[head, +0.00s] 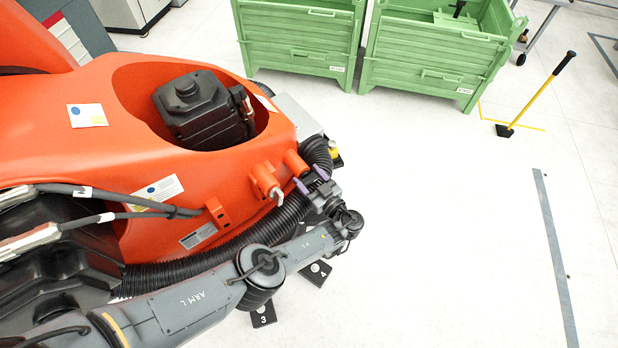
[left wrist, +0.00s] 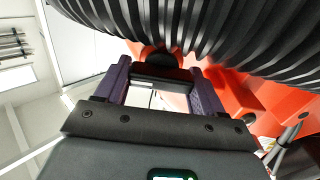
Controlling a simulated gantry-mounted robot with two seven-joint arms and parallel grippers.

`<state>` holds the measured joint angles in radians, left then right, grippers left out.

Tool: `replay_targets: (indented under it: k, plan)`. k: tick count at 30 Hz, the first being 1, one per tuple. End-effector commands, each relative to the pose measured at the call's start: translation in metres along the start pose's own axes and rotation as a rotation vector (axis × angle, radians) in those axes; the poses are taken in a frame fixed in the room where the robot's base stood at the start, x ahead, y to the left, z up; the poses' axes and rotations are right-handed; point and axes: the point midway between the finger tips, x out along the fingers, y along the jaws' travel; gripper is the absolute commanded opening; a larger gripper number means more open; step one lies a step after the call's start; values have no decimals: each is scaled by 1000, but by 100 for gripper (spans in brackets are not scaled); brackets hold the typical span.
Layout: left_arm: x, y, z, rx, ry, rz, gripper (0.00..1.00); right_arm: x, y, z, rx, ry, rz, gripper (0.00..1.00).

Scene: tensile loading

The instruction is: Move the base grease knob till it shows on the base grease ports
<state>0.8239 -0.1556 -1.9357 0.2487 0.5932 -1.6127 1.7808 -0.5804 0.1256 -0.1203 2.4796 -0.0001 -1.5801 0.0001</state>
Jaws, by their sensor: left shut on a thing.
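My left gripper (head: 312,179), with purple fingers, is beside the orange robot base, against the black ribbed hose in the head view. The left wrist view shows its two fingers (left wrist: 160,78) closed on a dark rounded piece, which looks like the base grease knob (left wrist: 158,60). The hand hides the knob in the head view. The knob's markings and setting cannot be made out. I cannot identify the base grease ports with certainty. My right gripper is in neither view.
The black ribbed hose (head: 190,272) curves along the orange base (head: 225,160) and passes close above the fingertips in the left wrist view (left wrist: 200,30). Green crates (head: 300,40) stand at the back. A yellow-handled tool (head: 537,92) stands at the right.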

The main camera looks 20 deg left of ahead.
Motion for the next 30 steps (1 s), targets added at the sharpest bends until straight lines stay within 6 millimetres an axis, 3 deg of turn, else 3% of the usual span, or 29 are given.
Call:
replay_targets:
  k: [15, 30]
  plan:
    - [0, 3, 0, 337, 0, -2, 38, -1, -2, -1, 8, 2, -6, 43]
    - [0, 3, 0, 407, 0, -1, 38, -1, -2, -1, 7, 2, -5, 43]
